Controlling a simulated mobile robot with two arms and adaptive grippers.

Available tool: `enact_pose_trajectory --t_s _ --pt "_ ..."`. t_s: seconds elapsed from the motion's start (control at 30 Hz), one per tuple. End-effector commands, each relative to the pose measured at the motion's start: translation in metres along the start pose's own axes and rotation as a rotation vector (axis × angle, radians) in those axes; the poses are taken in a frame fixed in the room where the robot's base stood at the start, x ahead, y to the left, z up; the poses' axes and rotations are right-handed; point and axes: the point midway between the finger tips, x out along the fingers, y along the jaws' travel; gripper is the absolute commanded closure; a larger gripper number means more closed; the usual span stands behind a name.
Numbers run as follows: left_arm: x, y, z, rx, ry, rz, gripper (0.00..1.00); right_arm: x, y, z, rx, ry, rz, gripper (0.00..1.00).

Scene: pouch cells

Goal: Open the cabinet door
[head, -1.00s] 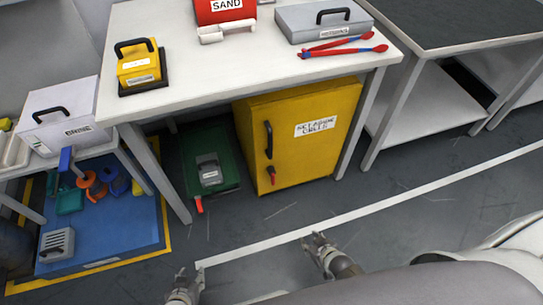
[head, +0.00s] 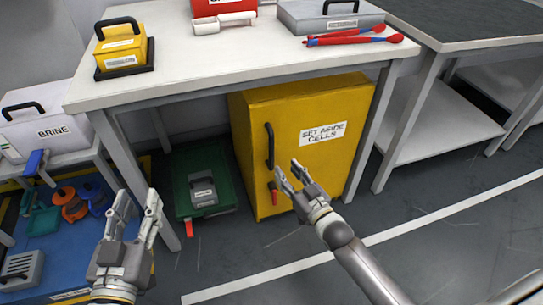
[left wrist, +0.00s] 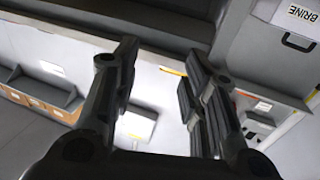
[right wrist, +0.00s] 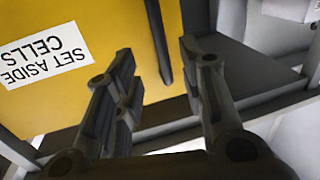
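The yellow cabinet (head: 300,110), labelled "SET ASIDE CELLS" (head: 323,132), stands under the white table with its door shut. A black bar handle (head: 269,147) is upright near the door's left edge, with a red piece (head: 273,193) below it. My right gripper (head: 287,175) is open and empty, in front of the door, a little right of the handle's lower end. In the right wrist view the cabinet (right wrist: 90,30) and its dark handle (right wrist: 158,40) show beyond the open fingers (right wrist: 160,75). My left gripper (head: 137,205) is open and empty at the lower left, away from the cabinet.
The white table (head: 220,60) overhangs the cabinet, its front leg (head: 133,165) left of it. A green tray (head: 183,165) with a grey weight (head: 203,193) lies on the floor left of the cabinet. The floor in front (head: 260,245) is clear.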

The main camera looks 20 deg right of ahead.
Motion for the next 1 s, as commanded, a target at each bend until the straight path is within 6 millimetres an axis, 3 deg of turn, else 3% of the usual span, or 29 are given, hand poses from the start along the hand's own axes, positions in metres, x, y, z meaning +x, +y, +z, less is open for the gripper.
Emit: enact_pose_trajectory --t_s 0.37,0.7,1.0 --pt "-0.004 0.008 -0.055 -0.009 0.321 0.018 0.6 0.045 0.0 0.002 0.0 -0.001 0.0 0.63" --pt "-0.03 0.014 -0.105 -0.021 0.63 0.032 0.6 0.083 -0.001 0.002 0.001 -0.002 0.0 0.63" --pt "-0.049 0.016 -0.127 -0.03 0.785 0.039 0.6 0.1 0.0 0.002 0.0 -0.003 0.001 0.63"
